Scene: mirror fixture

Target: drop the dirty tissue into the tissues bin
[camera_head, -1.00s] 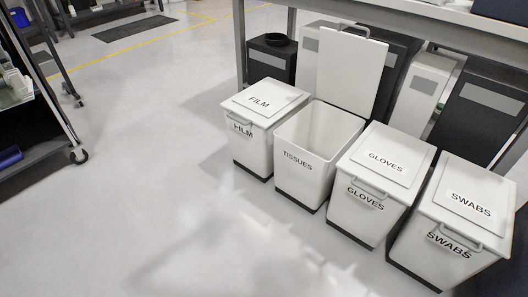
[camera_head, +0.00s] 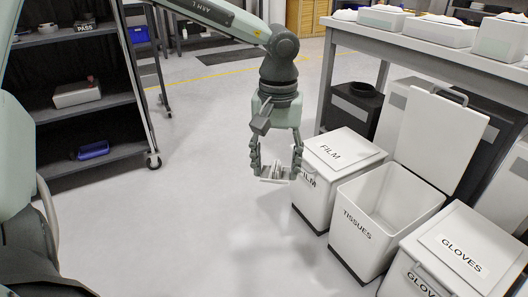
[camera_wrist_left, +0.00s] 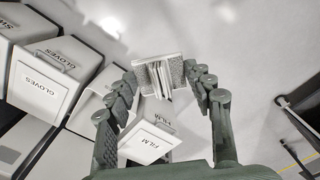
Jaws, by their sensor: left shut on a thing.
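My left gripper (camera_head: 275,165) points down, shut on a small pale, folded-looking piece, the dirty tissue (camera_head: 271,180). In the left wrist view the tissue (camera_wrist_left: 163,77) sits between the two fingers, with white folds in its middle and greyer sides. The gripper is in the air, to the left of the film bin in the head view. The white tissues bin (camera_head: 362,238) stands to the right of the film bin; its lid (camera_head: 440,132) is raised and its inside looks empty where visible. My right gripper is not in view.
The closed film bin (camera_head: 345,155) stands between my gripper and the tissues bin. The closed gloves bin (camera_head: 462,250) is on the other side. A bench (camera_head: 440,45) with white boxes overhangs behind them. A dark shelf (camera_head: 75,110) stands at left. Open floor lies between.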

